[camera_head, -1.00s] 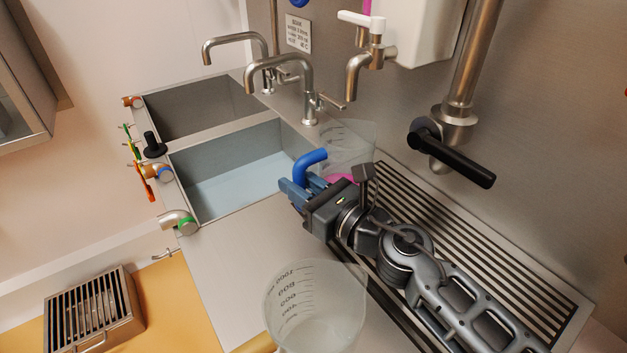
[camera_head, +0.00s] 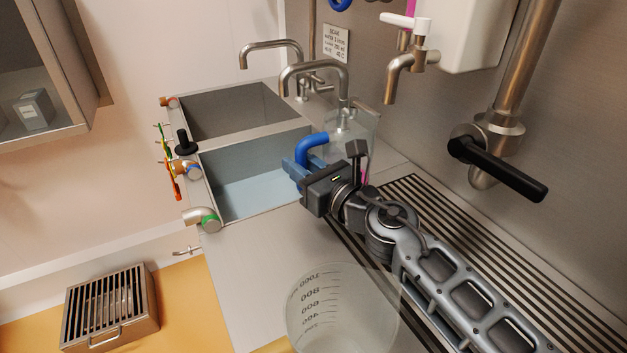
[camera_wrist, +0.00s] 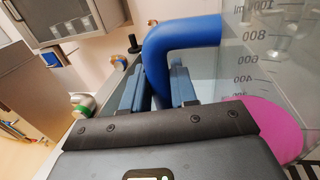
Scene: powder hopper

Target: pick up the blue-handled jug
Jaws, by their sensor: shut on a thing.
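The blue-handled jug (camera_head: 352,137) is clear, with a blue handle (camera_head: 311,142) on its left side. In the wrist view its clear wall shows dark volume marks (camera_wrist: 257,50), and pink content (camera_wrist: 262,125) lies low in it. My gripper (camera_head: 299,170) is shut on the blue handle, with its blue fingers on either side of it. In the wrist view the handle (camera_wrist: 182,40) runs down between the two fingers (camera_wrist: 160,88). The jug's lower part is partly hidden behind my gripper in the head view.
A second clear jug (camera_head: 340,310) stands in the foreground. A double sink (camera_head: 262,190) lies left of my gripper, with two taps behind. A slatted drain (camera_head: 460,230) is under my arm. A black-handled pipe valve (camera_head: 500,168) juts out at right.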

